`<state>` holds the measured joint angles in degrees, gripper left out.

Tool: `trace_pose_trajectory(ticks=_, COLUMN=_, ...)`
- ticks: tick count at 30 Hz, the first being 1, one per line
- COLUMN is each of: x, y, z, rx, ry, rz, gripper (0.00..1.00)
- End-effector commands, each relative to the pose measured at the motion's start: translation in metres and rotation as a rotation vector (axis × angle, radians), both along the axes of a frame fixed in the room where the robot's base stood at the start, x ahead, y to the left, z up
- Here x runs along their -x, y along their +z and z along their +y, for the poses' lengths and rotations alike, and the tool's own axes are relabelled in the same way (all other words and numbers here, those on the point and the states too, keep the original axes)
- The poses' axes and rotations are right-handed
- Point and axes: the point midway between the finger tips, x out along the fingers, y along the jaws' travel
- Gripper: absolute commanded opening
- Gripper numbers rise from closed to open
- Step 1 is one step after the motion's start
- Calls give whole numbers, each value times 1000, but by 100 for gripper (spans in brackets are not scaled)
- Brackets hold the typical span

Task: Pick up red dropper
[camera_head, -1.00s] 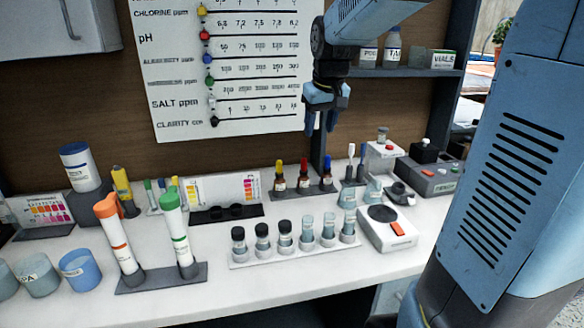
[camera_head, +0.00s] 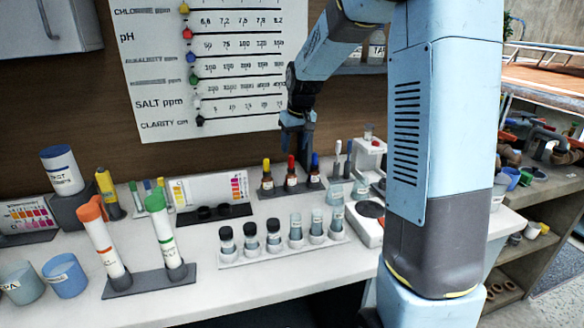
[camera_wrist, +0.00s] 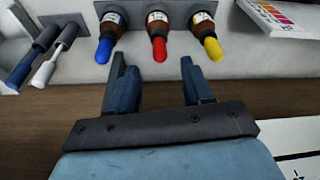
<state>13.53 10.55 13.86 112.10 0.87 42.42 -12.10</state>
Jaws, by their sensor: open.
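The red dropper (camera_head: 291,171) is a small brown bottle with a white label and a red cap, standing between a yellow-capped dropper (camera_head: 267,175) and a blue-capped dropper (camera_head: 315,169) in a dark rack.
White and blue stirrers (camera_wrist: 46,68) stand beside the blue dropper. Sample vials (camera_head: 297,230) stand in a row in front of the rack. White tubes with orange and green caps (camera_head: 165,238) stand at the left. A printed chart board (camera_head: 215,70) is behind.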

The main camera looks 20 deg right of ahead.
Motion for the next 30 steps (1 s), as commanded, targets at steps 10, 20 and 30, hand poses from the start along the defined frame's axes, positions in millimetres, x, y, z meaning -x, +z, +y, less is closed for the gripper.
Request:
trace_pose_trajectory(ticks=10, x=-5, y=-22, z=1, rx=1, ry=1, rz=2, gripper=50)
trace_pose_trajectory(ticks=20, x=-16, y=-60, z=3, rx=0, ry=0, rz=2, gripper=50)
trace_pose_trajectory(ticks=30, x=-18, y=-67, z=3, rx=1, ry=0, rz=0, gripper=47)
